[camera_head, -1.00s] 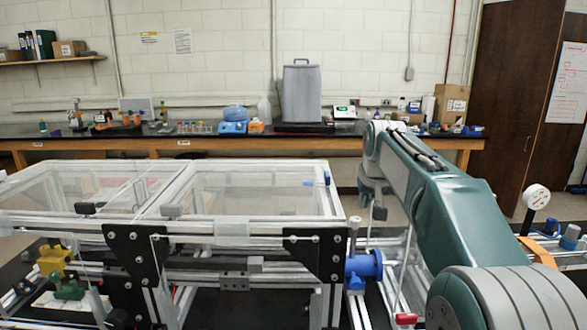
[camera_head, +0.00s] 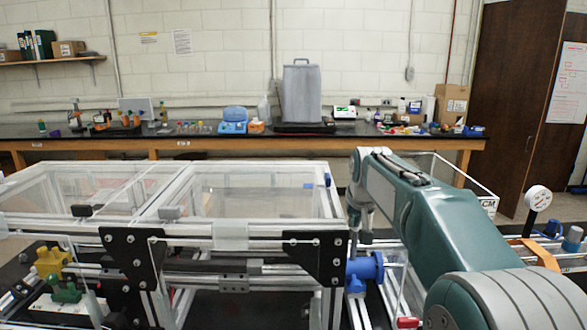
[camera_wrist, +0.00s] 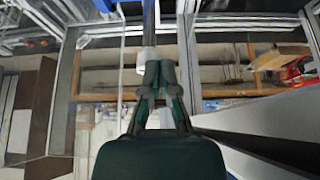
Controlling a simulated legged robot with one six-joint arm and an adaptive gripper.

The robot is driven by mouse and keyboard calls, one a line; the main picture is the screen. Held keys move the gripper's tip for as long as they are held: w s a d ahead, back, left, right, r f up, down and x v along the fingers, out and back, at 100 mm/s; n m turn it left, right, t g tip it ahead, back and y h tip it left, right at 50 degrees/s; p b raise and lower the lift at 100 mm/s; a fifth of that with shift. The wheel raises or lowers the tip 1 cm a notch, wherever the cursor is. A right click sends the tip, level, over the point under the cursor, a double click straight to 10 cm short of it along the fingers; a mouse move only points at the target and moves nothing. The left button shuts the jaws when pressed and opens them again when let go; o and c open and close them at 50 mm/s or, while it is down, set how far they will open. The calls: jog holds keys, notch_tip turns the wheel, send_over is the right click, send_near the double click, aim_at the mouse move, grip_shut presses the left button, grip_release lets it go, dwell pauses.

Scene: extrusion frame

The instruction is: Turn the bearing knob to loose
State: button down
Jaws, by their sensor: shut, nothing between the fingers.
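My gripper (camera_head: 364,238) hangs fingers down from the arm, just above the blue cylindrical fitting (camera_head: 366,267) at the right end of the frame. In the wrist view, the gripper (camera_wrist: 160,66) is shut with its fingertips together and empty. A small white knob-like piece (camera_wrist: 147,57) is beside the left fingertip; I cannot tell whether they touch. It may be the bearing knob, but its markings and setting cannot be read. In the head view, the gripper largely hides this spot.
The aluminium extrusion frame (camera_head: 240,223) with clear panels and black corner plates (camera_head: 317,255) stands left of the gripper. A red-tipped piece (camera_head: 408,322) is low near the arm. A white round gauge (camera_head: 538,198) stands at the right. A workbench (camera_head: 190,143) lines the back wall.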

jog(key=shift+f, duration=0.75)
jog(key=shift+w+d, duration=0.1)
jog(key=shift+w, duration=0.15)
jog(key=shift+d, duration=0.25)
dwell(0.4)
jog(key=shift+s+d, duration=0.1)
jog(key=shift+d, duration=0.3)
jog(key=shift+d, duration=0.3)
dwell(0.4)
